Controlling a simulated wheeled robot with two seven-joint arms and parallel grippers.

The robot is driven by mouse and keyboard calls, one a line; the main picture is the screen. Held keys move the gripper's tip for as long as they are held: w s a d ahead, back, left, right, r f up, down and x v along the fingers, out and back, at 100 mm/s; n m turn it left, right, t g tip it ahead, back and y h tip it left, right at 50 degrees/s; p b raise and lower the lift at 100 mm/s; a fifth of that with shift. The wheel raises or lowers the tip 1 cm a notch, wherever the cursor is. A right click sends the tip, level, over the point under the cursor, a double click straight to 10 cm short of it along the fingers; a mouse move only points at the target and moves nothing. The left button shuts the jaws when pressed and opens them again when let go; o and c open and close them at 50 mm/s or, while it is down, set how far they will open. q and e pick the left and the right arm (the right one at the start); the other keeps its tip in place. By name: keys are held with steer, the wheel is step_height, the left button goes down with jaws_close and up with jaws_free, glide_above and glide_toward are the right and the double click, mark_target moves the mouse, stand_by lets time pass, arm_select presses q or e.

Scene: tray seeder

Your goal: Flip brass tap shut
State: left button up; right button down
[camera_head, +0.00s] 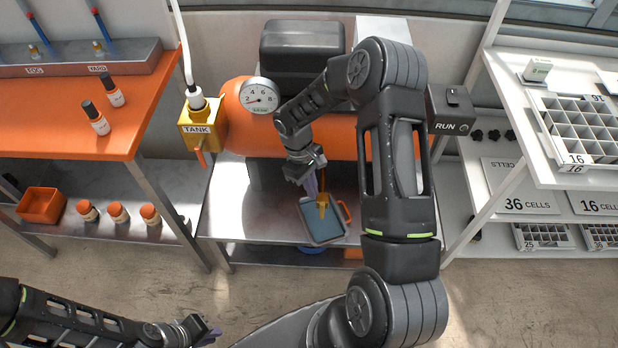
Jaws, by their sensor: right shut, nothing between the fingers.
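The brass tap (322,203) hangs at the front of the orange air tank (236,135), above a shallow grey tray (318,232) with an orange handle. My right gripper (312,186) is shut and empty, pointing down just above and left of the tap. I cannot tell whether its fingertips touch the tap. My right arm covers much of the tank, and the tap's lever is too small to make out clearly. My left gripper (212,336) is low at the bottom edge, far from the tap, and its jaws are too small to read.
An orange bench (65,130) stands at left, white shelves with cell trays (580,125) at right. A RUN switch box (450,110) is behind my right arm.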

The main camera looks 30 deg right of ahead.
steer(key=shift+x, duration=2)
steer(key=shift+s+d+r+t+y+p, duration=0.15)
steer(key=shift+s+d+t+y+p, duration=0.2)
steer(key=shift+y, duration=0.25)
steer(key=shift+s+d+r+t+y, duration=0.1)
steer(key=shift+s+d+t+y, duration=0.1)
steer(key=shift+d+t+y, duration=0.25)
steer(key=s+d+f+n+t+y+b, duration=0.1)
steer(key=s+d+f+t+y+b, duration=0.2)
steer(key=t+y+b, duration=0.4)
steer(key=s+d+y+b, duration=0.1)
steer(key=d+y, duration=0.1)
steer(key=y, duration=0.1)
steer(key=shift+f+b, duration=0.2)
steer(key=shift+b, duration=0.15)
steer(key=shift+s+d, duration=0.15)
steer(key=shift+d, duration=0.15)
steer(key=shift+s+d+r, duration=0.25)
steer(key=shift+s+d, duration=0.1)
steer(key=shift+d, duration=0.1)
